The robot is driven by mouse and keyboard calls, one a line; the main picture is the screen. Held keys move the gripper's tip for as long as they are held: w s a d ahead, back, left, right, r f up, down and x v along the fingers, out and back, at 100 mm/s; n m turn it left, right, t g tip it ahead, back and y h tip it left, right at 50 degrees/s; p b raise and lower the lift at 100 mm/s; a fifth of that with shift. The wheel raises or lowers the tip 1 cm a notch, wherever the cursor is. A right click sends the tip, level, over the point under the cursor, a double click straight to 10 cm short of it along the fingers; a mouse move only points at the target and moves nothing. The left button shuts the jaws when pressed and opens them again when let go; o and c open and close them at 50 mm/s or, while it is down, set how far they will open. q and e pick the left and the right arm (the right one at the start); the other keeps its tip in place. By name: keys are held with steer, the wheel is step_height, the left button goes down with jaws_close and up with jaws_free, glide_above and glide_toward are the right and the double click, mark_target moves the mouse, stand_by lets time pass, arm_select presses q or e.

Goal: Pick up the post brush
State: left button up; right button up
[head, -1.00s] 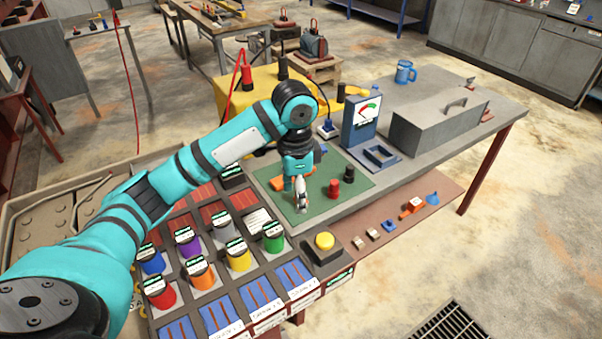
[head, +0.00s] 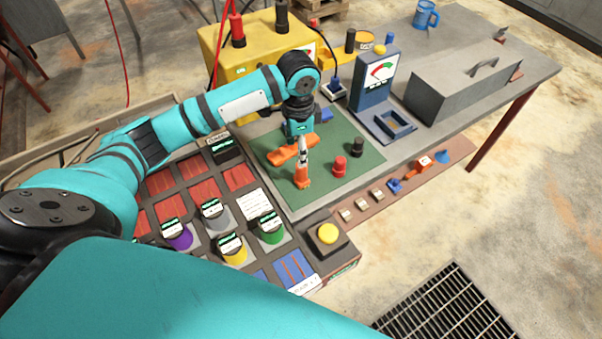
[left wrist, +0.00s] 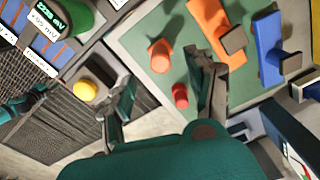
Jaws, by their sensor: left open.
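An upright orange cylinder (head: 303,181), probably the post brush, stands on the green mat (head: 270,148). In the left wrist view the orange cylinder (left wrist: 160,54) shows from above, just beyond the fingertips. My left gripper (head: 303,152) points down over the mat, close to the cylinder and partly overlapping it in the head view. In the left wrist view my left gripper (left wrist: 162,80) is open, fingers apart with nothing held between them. Contact cannot be judged.
A red post (head: 339,166) and a black post (head: 357,147) stand beside it on the mat. An orange bar (head: 282,154) and a blue piece (head: 326,115) lie behind. A yellow button (head: 328,234), a gauge (head: 374,80) and a grey toolbox (head: 460,85) are near.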

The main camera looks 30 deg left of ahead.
mark_target(302, 169)
arm_select(q)
steer(key=f, duration=0.3)
steer(key=shift+w+f, duration=0.1)
steer(key=shift+w, duration=0.1)
steer(key=shift+d+f+p, duration=0.1)
steer(key=shift+f+p, duration=0.05)
steer(key=shift+p, duration=0.15)
steer(key=shift+s+d+f+p, duration=0.1)
steer(key=shift+f+p, duration=0.2)
steer(key=shift+f, duration=0.1)
step_height(302, 169, down, 4)
steer(key=shift+d+r+p, duration=0.15)
steer(key=shift+r+p, duration=0.05)
steer(key=shift+p, duration=0.4)
steer(key=shift+f, duration=0.35)
steer(key=shift+c, duration=0.4)
steer(key=c, duration=0.4)
jaws_close()
arm_select(e)
steer(key=w+r, duration=0.2)
steer(key=w, duration=0.1)
steer(key=shift+a+r, duration=0.35)
steer(key=shift+r, duration=0.05)
